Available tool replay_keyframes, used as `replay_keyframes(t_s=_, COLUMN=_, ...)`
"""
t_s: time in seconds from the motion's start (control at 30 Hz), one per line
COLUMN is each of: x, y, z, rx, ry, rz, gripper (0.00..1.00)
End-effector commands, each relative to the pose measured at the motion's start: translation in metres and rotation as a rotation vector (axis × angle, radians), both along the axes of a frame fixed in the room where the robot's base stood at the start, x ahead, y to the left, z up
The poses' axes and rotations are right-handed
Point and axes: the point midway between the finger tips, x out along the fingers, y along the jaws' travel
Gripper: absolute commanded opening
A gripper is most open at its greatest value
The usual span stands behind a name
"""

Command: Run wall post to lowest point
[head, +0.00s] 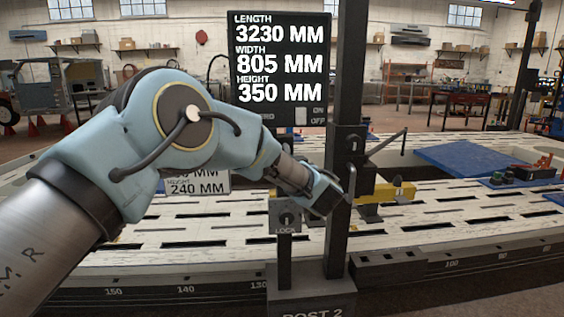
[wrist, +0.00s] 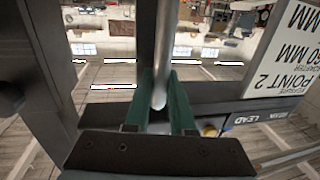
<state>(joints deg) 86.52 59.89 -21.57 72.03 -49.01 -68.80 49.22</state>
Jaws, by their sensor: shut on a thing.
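A dark upright post (head: 340,240) stands in front of me, on a base labelled POST 2 (head: 312,312). A dark carriage block (head: 348,145) sits partway up it. A thin pale metal bar handle (head: 351,180) is beside the post. My gripper (head: 340,192) reaches it from the left. In the wrist view my gripper's green fingers (wrist: 161,98) are shut around the round metal bar (wrist: 163,50). A dark upright member (wrist: 62,60) also shows there. The fingertips are partly hidden in the head view.
A display board (head: 280,65) reads length 3230, width 805, height 350 MM. A lock box (head: 287,217) is left of the post. A POINT 2 sign (wrist: 285,60) is near the gripper.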

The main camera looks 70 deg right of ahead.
Motion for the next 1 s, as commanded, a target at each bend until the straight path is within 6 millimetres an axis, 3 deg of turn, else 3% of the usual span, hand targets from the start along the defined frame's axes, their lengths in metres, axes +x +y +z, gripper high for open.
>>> replay_keyframes(t_s=0.33, x=0.0028, y=-0.0004, z=0.0017, rx=-0.003, ry=-0.003, rz=0.005, gripper=0.00)
replay_keyframes(t_s=0.37, x=0.0028, y=-0.0004, z=0.0017, rx=-0.003, ry=-0.003, rz=0.005, gripper=0.23)
replay_keyframes(t_s=0.6, x=0.0018, y=-0.0003, z=0.0009, rx=-0.002, ry=-0.002, rz=0.003, gripper=0.50)
replay_keyframes(t_s=1.0, x=-0.0066, y=0.0070, z=-0.0006, rx=0.001, ry=-0.001, rz=-0.001, gripper=0.52)
